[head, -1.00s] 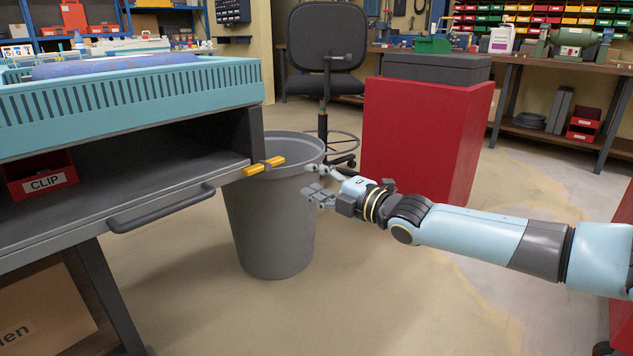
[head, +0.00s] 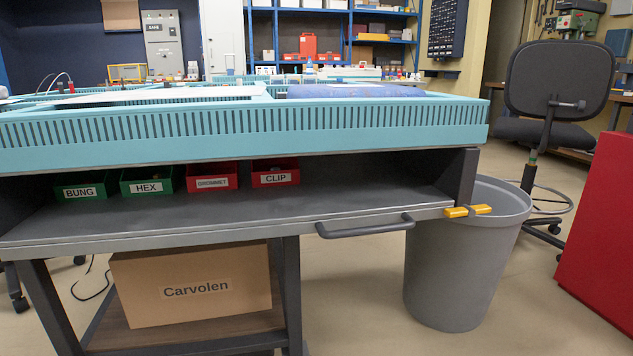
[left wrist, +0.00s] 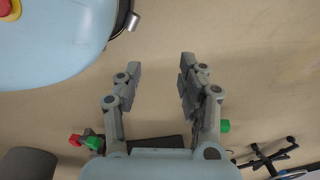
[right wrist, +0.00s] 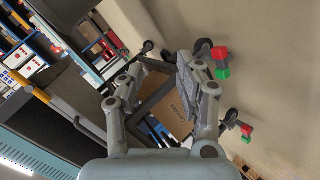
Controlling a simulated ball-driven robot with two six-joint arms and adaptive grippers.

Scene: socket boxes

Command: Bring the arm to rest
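Neither arm shows in the head view now. In the left wrist view my left gripper (left wrist: 158,85) is open with nothing between its fingers. Bare floor lies beyond it. In the right wrist view my right gripper (right wrist: 158,85) is open and empty. Behind its fingers the Carvolen carton (right wrist: 175,110) and the workbench frame show at a distance, tilted in the picture.
The workbench (head: 250,143) has a shelf with small bins, including a green HEX bin (head: 147,181) and a red CLIP bin (head: 275,173). A grey waste bin (head: 455,270) stands at its right end. A red cabinet (head: 600,230) is farther right.

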